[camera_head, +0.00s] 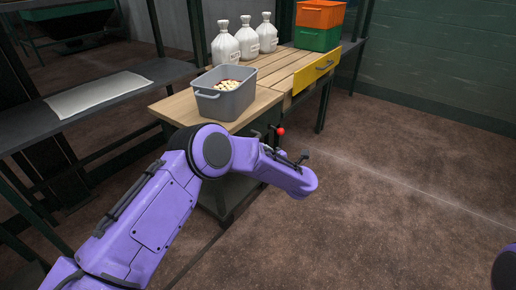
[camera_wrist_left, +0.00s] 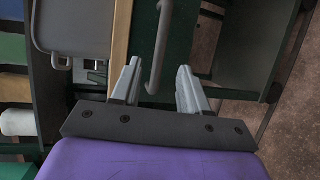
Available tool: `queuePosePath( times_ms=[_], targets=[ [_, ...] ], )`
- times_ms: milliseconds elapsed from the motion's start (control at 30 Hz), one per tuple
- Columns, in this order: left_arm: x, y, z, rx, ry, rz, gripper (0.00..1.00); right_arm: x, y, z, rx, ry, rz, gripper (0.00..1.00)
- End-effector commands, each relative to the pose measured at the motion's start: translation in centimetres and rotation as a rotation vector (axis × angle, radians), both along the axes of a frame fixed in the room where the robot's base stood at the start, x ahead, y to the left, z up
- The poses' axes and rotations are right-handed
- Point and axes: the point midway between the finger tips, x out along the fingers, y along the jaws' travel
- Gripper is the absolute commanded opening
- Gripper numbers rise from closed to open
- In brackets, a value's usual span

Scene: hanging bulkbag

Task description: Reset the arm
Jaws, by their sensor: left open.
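My left arm (camera_head: 160,205) is purple and reaches in from the left in the head view, its end in front of the wooden table (camera_head: 165,108). Its gripper fingers are hidden in that view. In the left wrist view my left gripper (camera_wrist_left: 158,66) is open, its two grey fingers apart. A bent grey bar (camera_wrist_left: 161,42) appears in the gap between them; I cannot tell its distance, and it is not gripped. A small purple part of my own shows at the right edge of the head view; my right gripper is not in view.
A grey bin (camera_head: 228,103) with pale and reddish pieces sits at the table's near end. Several white bottles (camera_head: 225,45), an orange crate (camera_head: 320,14) and a green crate (camera_head: 317,38) stand behind. A red knob (camera_head: 280,131) is close to my arm. The floor at right is clear.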

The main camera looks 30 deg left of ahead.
Motion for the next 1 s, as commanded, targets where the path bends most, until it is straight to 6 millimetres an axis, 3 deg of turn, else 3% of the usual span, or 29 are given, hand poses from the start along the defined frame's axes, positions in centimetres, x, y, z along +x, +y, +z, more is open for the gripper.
queuePosePath(
  times_ms=[500,567,600,667,767,900,1000],
  targets=[
    [0.4,-0.4,-0.1,0.021,0.034,-0.038,0.44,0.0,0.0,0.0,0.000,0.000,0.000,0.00],
    [0.2,-1.8,-1.7,0.079,0.131,-0.158,0.44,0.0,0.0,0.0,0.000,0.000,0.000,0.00],
    [-0.6,-2.6,-3.6,0.138,0.222,-0.256,0.44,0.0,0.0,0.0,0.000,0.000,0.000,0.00],
    [-2.8,-3.7,-7.2,0.230,0.378,-0.411,0.44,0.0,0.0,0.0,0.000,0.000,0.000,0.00],
    [-8.5,-4.5,-13.5,0.359,0.643,-0.654,0.44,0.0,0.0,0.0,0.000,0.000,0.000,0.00],
    [-18.8,-3.9,-20.3,0.463,0.983,-0.946,0.44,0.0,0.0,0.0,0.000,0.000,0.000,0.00],
    [-25.9,-2.9,-23.0,0.486,1.176,-1.101,0.44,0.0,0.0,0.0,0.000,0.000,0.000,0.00]
  ],
)
